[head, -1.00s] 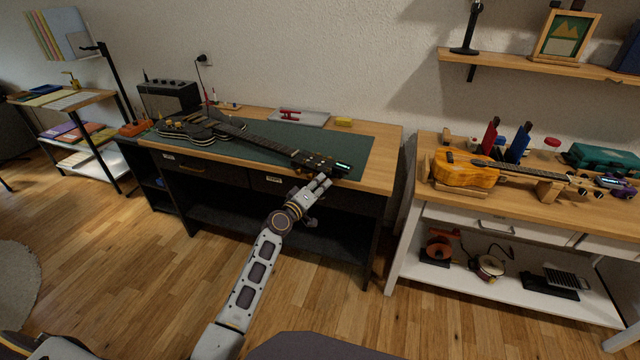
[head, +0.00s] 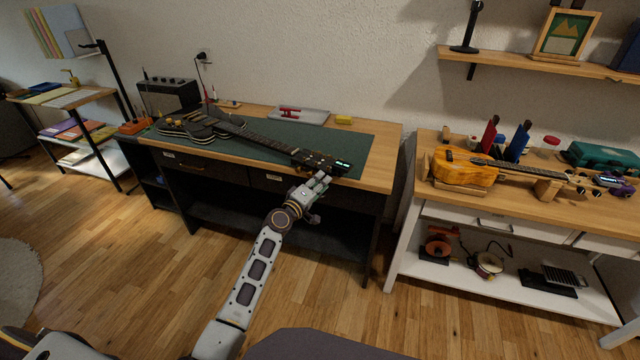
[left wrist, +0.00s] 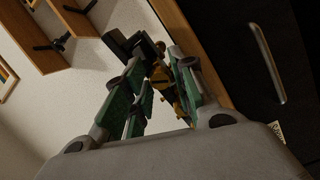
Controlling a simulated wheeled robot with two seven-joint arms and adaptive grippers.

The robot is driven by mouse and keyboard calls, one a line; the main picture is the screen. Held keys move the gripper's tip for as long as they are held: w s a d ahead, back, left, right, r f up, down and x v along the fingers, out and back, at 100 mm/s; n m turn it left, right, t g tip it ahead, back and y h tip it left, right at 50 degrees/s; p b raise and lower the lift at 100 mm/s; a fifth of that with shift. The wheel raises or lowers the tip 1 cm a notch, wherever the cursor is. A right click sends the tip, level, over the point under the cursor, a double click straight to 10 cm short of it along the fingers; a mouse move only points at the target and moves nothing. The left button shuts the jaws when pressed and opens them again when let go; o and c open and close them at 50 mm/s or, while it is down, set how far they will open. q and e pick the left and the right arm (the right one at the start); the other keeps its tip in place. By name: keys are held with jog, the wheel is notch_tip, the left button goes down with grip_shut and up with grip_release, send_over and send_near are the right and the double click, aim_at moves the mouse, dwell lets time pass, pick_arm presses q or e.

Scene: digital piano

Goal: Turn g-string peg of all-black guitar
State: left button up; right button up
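The all-black guitar (head: 192,124) lies on the green mat, body at left, neck running right. Its headstock (head: 318,160) is near the mat's front right, with a lit green display (head: 342,165) at its end. My left gripper (head: 323,178) is at the front edge of the headstock. In the left wrist view its green-padded fingers (left wrist: 158,75) are apart, with wall showing between them. Gold tuning pegs (left wrist: 158,82) show between and behind the fingers, close to the right finger. I cannot tell which peg is the g-string one, or whether a finger touches it. My right gripper is out of view.
The guitar lies on a wooden desk (head: 384,178) with a green mat (head: 350,143). A grey tray (head: 312,117) and yellow block (head: 343,120) are behind the neck. An amplifier (head: 168,96) is at back left. Another bench at right holds an orange guitar (head: 462,170).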

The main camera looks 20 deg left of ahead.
pick_arm(q)
jog(key=v, duration=1.2)
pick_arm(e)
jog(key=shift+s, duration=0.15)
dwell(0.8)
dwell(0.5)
pick_arm(q)
jog(key=s+d+f+m+g+y, duration=0.1)
jog(key=s+d+f+m+g, duration=0.1)
jog(key=s+f+m+g, duration=0.45)
jog(key=s+d+f+m+g, duration=0.25)
jog(key=f+m, duration=0.25)
jog(key=f, duration=0.4)
jog(key=s+f+m+g+y, duration=0.1)
jog(key=s+f+g, duration=0.2)
jog(key=s+f, duration=0.4)
jog(key=s+d+f+m+g+y+p, duration=0.1)
jog(key=s+f, duration=0.7)
jog(key=s, duration=0.8)
jog(key=g+y, duration=0.1)
jog(key=g, duration=0.1)
jog(key=shift+d+g, duration=0.3)
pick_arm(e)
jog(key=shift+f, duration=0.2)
